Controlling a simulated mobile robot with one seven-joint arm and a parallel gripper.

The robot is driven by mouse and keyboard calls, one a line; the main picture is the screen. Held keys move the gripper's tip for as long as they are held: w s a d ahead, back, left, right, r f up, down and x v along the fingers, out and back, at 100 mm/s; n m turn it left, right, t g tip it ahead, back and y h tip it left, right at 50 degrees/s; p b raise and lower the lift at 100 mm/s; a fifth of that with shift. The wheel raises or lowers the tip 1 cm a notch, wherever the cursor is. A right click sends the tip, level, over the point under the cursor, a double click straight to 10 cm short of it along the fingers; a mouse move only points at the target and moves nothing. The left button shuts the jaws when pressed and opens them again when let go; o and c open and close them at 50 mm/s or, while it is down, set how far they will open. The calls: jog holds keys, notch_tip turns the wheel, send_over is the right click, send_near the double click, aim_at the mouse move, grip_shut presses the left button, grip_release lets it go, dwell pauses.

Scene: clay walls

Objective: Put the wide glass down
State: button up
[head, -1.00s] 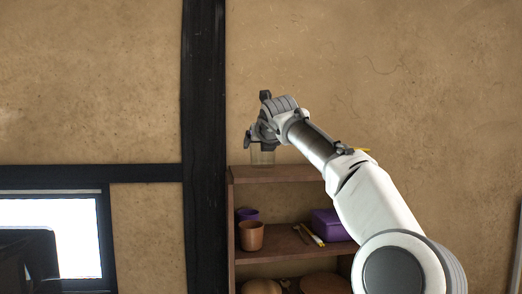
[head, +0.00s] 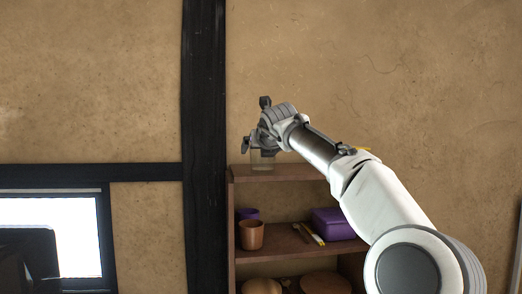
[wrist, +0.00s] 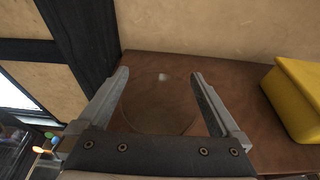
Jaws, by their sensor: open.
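The wide glass (head: 262,161) is clear and stands upright at the left end of the shelf unit's top board (head: 290,172), apparently resting on it. In the wrist view the glass (wrist: 160,108) shows as a faint round outline between the two fingers. My gripper (head: 257,149) is open around the glass, and in the wrist view its fingers (wrist: 160,88) lie on either side of it. Whether either finger touches the glass I cannot tell.
A yellow box (wrist: 298,98) stands to the right on the top board. The lower shelf holds a brown cup (head: 251,235), a purple cup (head: 246,214) and a purple box (head: 333,224). A dark post (head: 204,140) and the clay wall stand close by.

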jog(key=shift+r, duration=0.2)
jog(key=shift+s+d, duration=0.15)
jog(key=shift+s, duration=0.2)
jog(key=b+v, duration=0.4)
jog(key=v, duration=0.7)
jog(key=shift+b, duration=0.35)
jog(key=shift+s+r, duration=0.1)
